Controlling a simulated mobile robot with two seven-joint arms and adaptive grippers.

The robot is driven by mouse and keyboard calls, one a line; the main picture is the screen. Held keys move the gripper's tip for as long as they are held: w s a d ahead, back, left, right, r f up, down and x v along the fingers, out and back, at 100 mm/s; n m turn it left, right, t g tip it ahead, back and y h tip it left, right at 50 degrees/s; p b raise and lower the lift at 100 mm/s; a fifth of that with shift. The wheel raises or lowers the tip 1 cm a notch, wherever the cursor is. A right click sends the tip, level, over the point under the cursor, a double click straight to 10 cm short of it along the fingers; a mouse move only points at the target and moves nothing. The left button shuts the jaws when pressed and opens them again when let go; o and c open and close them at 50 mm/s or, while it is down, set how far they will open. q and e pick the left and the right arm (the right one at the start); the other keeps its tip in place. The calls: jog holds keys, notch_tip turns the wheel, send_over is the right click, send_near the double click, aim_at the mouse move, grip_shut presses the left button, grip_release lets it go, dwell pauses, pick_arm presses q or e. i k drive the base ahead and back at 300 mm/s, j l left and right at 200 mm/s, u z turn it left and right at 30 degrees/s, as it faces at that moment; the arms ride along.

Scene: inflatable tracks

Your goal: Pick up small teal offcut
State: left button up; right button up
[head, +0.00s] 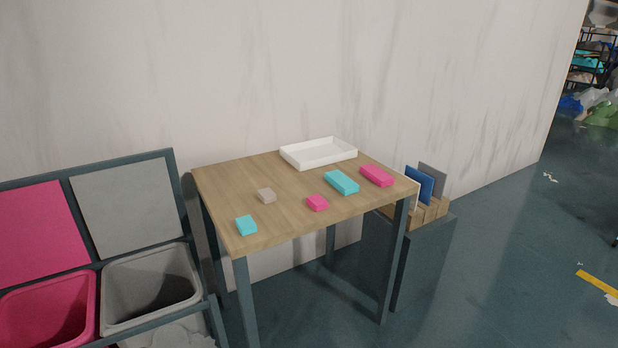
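The small teal offcut (246,225) lies near the front left corner of the wooden table (290,216). It is a small block, apart from the other blocks. A larger teal block (342,182) lies toward the right of the table. Neither of my grippers shows in the head view.
Pink (48,310) and grey (150,288) bins stand left. A dark stand (425,245) with panels is right. A wall is behind.

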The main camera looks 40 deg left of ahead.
aim_at(246, 225)
jog(key=u, duration=1.15)
